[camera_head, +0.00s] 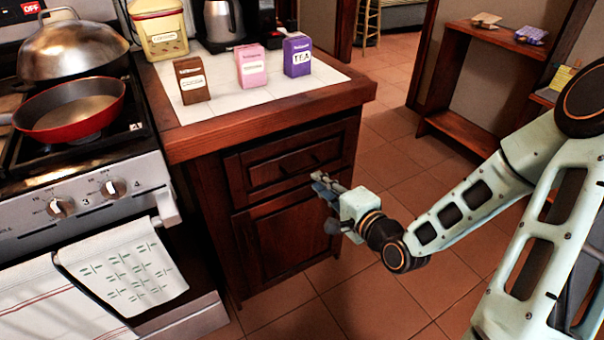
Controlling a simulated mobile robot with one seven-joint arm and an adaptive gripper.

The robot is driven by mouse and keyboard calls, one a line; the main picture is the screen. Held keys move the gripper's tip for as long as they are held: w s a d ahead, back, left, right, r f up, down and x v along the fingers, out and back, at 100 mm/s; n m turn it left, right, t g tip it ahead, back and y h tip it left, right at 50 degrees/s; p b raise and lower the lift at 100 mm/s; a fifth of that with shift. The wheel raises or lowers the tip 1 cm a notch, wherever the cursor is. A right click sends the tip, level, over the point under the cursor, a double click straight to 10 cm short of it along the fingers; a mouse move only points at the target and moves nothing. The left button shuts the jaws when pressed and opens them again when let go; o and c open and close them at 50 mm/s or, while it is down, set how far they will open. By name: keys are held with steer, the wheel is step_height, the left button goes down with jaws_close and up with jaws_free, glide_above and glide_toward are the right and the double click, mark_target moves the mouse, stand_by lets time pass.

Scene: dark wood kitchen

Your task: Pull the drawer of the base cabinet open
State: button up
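The base cabinet (213,215) is dark wood and stands right of the stove under a tiled counter. Its drawer (262,174) is the upper front panel, and it looks flush with the cabinet. A dark handle shows in part near the drawer's middle (284,170). My gripper (318,183) is at the right part of the front, near the drawer's lower edge, with its fingers pointing left toward the panel. I cannot tell whether the fingers touch the handle or how far apart they are. The cabinet door (280,240) below is closed.
The counter (265,105) holds a brown box (191,82), a pink box (251,66), a purple box (297,56), a canister (160,28) and a kettle (222,20). The stove (80,190) with a red pan (75,110) is at left. Tiled floor (400,170) lies clear before the cabinet.

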mark_target(305, 170)
steer(key=b+x, duration=0.2)
steer(key=x, duration=0.7)
steer(key=shift+c, duration=0.5)
jaws_close()
steer(key=shift+d, duration=0.15)
